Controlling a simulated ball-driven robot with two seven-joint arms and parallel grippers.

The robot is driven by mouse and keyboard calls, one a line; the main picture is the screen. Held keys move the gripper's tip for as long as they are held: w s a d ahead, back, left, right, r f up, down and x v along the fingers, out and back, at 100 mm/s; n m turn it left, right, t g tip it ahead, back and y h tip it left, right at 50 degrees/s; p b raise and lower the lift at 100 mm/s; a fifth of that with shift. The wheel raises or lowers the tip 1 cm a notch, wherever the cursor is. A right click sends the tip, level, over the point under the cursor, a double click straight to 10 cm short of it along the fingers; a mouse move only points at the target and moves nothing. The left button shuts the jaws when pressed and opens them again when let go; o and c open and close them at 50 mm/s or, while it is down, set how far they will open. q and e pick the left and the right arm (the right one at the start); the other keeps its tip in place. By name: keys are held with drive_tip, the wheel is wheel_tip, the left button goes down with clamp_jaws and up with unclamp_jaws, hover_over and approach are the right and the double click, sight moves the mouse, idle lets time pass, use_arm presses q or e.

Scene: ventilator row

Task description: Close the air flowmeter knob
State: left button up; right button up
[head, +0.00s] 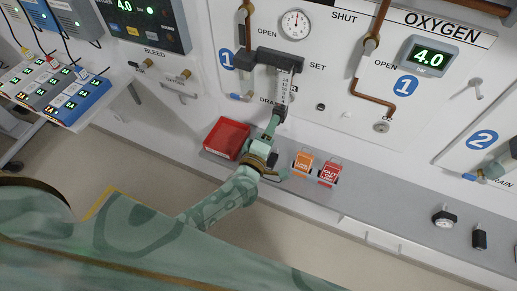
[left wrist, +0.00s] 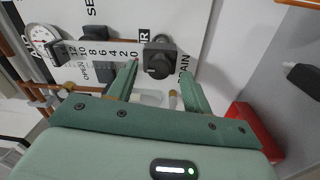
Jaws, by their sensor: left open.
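The air flowmeter's scale tube (head: 284,88) hangs below a dark block on the white wall panel. In the left wrist view the scale (left wrist: 100,54) runs from 12 down to 0, and the dark, blocky knob (left wrist: 158,60) is just past the 0 end. The knob shows in the head view (head: 281,112) as a small dark piece at the tube's lower end. My left gripper (head: 275,122) is just below it. In the left wrist view my left gripper (left wrist: 158,72) is open, its fingers on either side of the knob; contact cannot be told. My right gripper is out of view.
A red tray (head: 227,137) stands on the grey ledge (head: 390,195) beside my left wrist. Orange (head: 303,162) and red (head: 329,172) tags are to its right. Copper pipes and an oxygen display (head: 430,56) reading 4.0 are on the panel. Blue pumps (head: 80,104) stand at left.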

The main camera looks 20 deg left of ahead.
use_arm(q)
drive_tip(key=s, duration=1.4)
drive_tip(key=shift+s+a+f, duration=0.3)
drive_tip(key=shift+s+f, duration=0.05)
drive_tip(key=shift+s, duration=0.05)
